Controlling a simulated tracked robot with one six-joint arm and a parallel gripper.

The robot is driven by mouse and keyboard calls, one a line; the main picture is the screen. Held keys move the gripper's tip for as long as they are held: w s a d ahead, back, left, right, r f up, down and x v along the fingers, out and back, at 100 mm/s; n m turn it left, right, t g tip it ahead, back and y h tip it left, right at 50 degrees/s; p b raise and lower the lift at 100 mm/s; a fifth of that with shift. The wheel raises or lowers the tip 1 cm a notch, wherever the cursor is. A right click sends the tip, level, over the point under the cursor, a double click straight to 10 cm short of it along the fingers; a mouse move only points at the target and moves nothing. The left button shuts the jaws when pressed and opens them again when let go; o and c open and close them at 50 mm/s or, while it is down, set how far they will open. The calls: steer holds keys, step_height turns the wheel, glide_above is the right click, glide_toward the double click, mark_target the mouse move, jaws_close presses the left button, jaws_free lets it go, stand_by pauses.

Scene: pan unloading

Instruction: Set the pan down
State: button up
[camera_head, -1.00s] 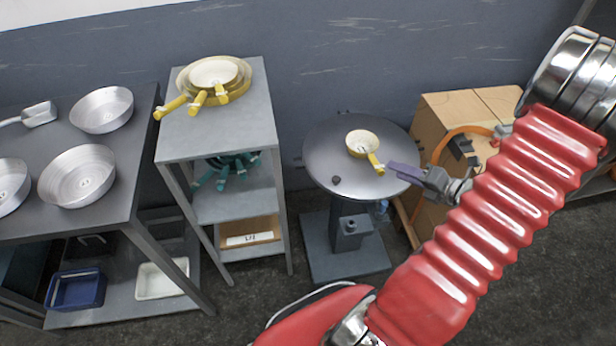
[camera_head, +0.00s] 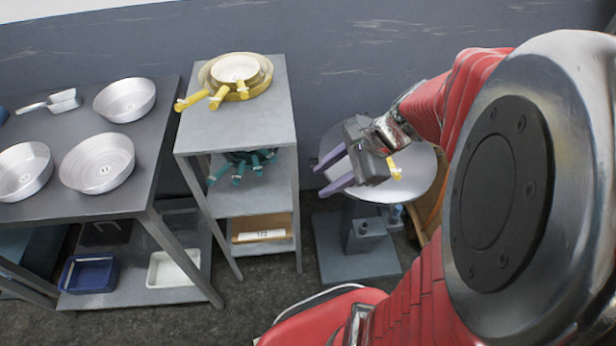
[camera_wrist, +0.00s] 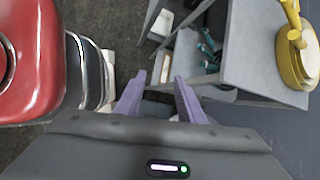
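The pan is small and cream with a yellow handle (camera_head: 395,170). It lies on the round grey table (camera_head: 421,172) in the head view, and my gripper and arm hide its bowl. My gripper (camera_head: 322,173) is in front of and above the left part of this table, its two purple fingers spread apart and pointing left. Nothing is between the fingers. In the wrist view my gripper (camera_wrist: 159,80) is also open and empty, and the small pan is not seen there.
Left of the round table stands a grey shelf (camera_head: 190,135) with stacked yellow-handled pans (camera_head: 237,76) on top and teal-handled pans (camera_head: 240,165) below. Further left a dark table (camera_head: 45,115) holds several metal pans. Floor shows between shelf and round table.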

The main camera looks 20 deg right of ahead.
steer(key=s+a+r+n+h, duration=0.2)
steer(key=r+n, duration=0.3)
steer(key=n, duration=0.4)
steer(key=s+a+r+n+t+h, duration=0.1)
steer(key=s+a+r+n+h, duration=0.2)
steer(key=n, duration=0.7)
steer(key=shift+s+a+r+n+t+h, duration=0.3)
steer(key=shift+s+a+r, duration=0.55)
steer(key=shift+a, duration=0.3)
